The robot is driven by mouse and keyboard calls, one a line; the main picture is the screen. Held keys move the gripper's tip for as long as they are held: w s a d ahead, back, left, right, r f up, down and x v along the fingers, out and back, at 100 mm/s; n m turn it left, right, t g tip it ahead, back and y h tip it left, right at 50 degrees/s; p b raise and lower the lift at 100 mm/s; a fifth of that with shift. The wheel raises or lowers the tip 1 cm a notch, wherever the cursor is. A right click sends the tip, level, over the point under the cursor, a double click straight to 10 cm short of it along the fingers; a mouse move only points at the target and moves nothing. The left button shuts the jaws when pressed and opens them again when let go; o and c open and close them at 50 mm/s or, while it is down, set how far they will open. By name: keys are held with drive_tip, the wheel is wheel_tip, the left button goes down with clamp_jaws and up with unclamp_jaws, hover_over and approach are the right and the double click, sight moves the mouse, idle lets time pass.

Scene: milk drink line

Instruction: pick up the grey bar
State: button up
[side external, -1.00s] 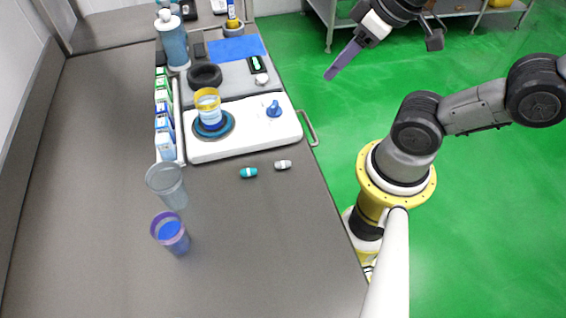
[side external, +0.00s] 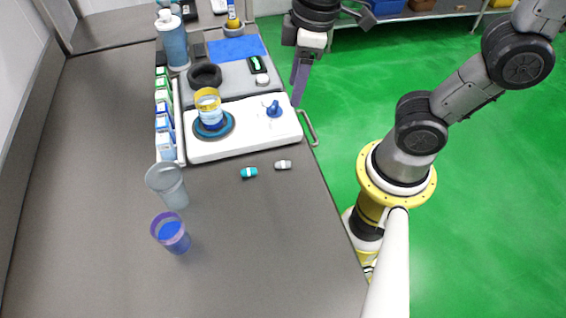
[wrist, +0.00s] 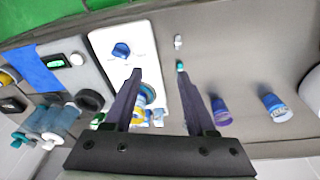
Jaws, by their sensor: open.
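The grey bar (side external: 283,165) is a small stubby piece with a pale middle, lying on the dark counter below the white plate's right part. In the wrist view the grey bar (wrist: 178,41) is small and lies beyond my fingertips. A teal bar (side external: 249,172) of similar shape lies just left of it, apart; the teal bar (wrist: 180,65) also shows near one fingertip in the wrist view. My gripper (side external: 298,100) has purple fingers pointing down near the white plate's upper right corner, behind the grey bar. In the wrist view my gripper (wrist: 158,75) is open and empty.
The white plate (side external: 250,140) carries a blue knob (side external: 274,109) and a yellow-rimmed cup (side external: 209,106) on a round pad. A clear cup (side external: 168,186) and a purple-rimmed cup (side external: 171,234) stand to the left. A metal handle (side external: 309,128) juts at the counter edge.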

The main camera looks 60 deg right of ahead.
drive_tip(key=n+g, duration=0.2)
hover_over(285, 163)
wheel_tip(285, 163, down, 4)
wheel_tip(285, 163, down, 14)
drive_tip(key=shift+r, duration=0.15)
clamp_jaws()
idle(0.3)
